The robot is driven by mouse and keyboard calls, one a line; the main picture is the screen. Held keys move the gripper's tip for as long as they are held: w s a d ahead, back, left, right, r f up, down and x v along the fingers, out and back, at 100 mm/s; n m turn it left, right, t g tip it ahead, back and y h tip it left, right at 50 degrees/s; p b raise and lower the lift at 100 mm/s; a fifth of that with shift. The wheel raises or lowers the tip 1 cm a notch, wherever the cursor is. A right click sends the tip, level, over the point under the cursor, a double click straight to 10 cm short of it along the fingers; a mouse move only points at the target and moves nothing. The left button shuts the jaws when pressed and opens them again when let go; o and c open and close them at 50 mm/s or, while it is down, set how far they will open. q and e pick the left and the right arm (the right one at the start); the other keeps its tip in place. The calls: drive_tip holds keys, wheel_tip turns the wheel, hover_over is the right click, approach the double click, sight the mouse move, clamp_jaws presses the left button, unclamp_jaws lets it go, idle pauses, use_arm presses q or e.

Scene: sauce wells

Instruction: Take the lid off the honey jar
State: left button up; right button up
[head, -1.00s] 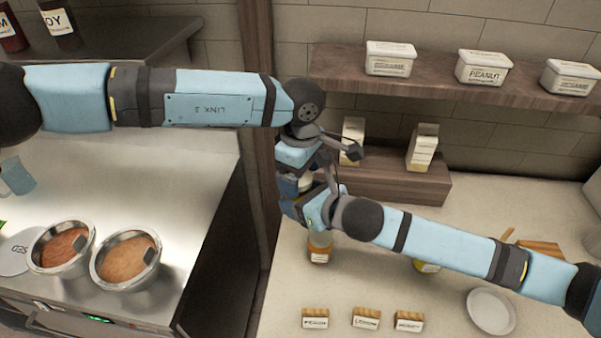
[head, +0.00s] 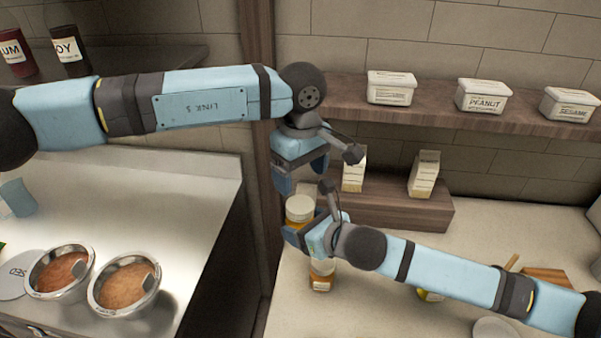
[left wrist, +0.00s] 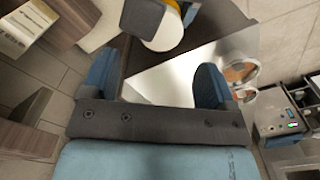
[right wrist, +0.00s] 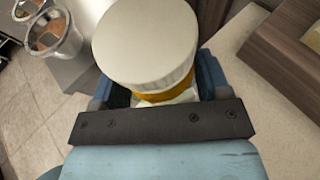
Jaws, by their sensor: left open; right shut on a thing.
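The honey jar (head: 300,216), amber with a wide cream lid (head: 300,202), is held upright above the counter by my right gripper (head: 304,227). In the right wrist view the lid (right wrist: 145,40) sits on the jar, with an amber band (right wrist: 165,93) below it between the fingers. My left gripper (head: 300,176) is open and empty, just above the lid and apart from it. The jar's lower part is mostly hidden.
Another amber jar (head: 321,276) stands on the counter below. Cartons (head: 424,174) stand on a wooden step behind, under a shelf (head: 430,104) with white tubs. Steel bowls (head: 125,285) are on the left counter. A wooden post (head: 258,120) is close to the grippers' left.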

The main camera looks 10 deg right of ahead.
sight(300, 204)
use_arm(q)
drive_tip(key=shift+a+r+m, duration=0.15)
drive_tip(key=shift+m, duration=0.35)
wheel_tip(300, 204, down, 8)
drive_tip(key=shift+r, duration=0.2)
drive_tip(key=c, duration=0.9)
drive_tip(key=n, duration=0.6)
drive_tip(key=shift+c, duration=0.3)
drive_tip(key=o, duration=1)
drive_tip(key=shift+r, duration=0.1)
